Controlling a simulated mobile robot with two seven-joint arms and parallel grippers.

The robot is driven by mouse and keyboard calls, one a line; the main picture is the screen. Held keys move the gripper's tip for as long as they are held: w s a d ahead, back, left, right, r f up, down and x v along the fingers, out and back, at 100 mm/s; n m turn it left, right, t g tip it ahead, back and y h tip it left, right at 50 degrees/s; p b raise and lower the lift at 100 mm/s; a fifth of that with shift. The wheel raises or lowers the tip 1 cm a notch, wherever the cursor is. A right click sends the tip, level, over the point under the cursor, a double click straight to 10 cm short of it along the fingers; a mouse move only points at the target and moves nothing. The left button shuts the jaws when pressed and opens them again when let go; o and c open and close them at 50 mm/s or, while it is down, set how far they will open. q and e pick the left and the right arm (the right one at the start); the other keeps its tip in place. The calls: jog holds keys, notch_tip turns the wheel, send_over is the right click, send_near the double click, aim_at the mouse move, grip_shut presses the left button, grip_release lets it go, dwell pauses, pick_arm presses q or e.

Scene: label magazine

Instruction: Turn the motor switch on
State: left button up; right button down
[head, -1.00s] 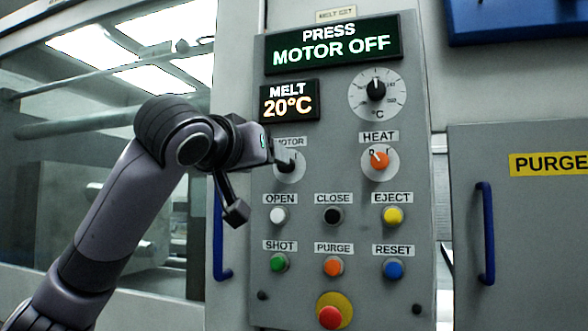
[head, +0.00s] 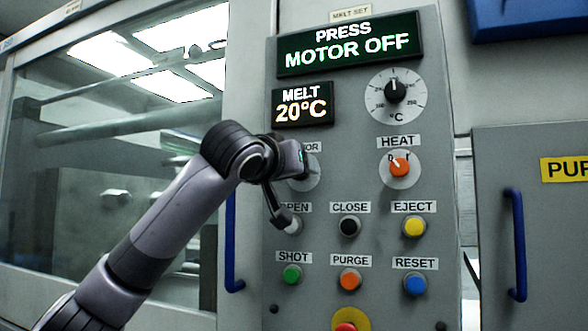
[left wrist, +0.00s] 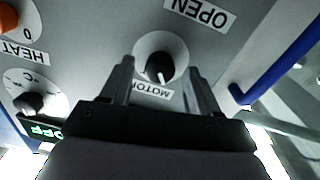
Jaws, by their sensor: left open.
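The motor switch (left wrist: 158,66) is a dark round knob with a white pointer mark on a pale disc. In the left wrist view it shows upside down, with its MOTOR label (left wrist: 153,91) beside it and the pointer towards that label. My left gripper (left wrist: 160,68) is open, its fingers to either side of the knob in that view; contact cannot be told. In the head view my left gripper (head: 300,158) is in front of the switch, hiding the knob and part of the label; only the disc's edge (head: 311,178) shows. My right gripper is not in view.
The display (head: 348,45) reads PRESS MOTOR OFF. The orange HEAT switch (head: 399,167) is to the right. Several push buttons, including the black CLOSE one (head: 349,226), are below. A blue handle (head: 233,240) stands left of the panel.

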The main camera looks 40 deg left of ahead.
pick_arm(q)
jog(key=c, duration=1)
jog(key=shift+c, duration=0.2)
jog(key=shift+r+m+p, duration=0.1)
jog(key=shift+m+p, duration=0.2)
jog(key=shift+p, duration=0.05)
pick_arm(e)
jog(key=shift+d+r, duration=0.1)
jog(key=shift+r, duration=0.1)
pick_arm(q)
jog(key=shift+d+m+p, duration=0.1)
jog(key=shift+m+p, duration=6.05)
jog(key=shift+m, duration=0.35)
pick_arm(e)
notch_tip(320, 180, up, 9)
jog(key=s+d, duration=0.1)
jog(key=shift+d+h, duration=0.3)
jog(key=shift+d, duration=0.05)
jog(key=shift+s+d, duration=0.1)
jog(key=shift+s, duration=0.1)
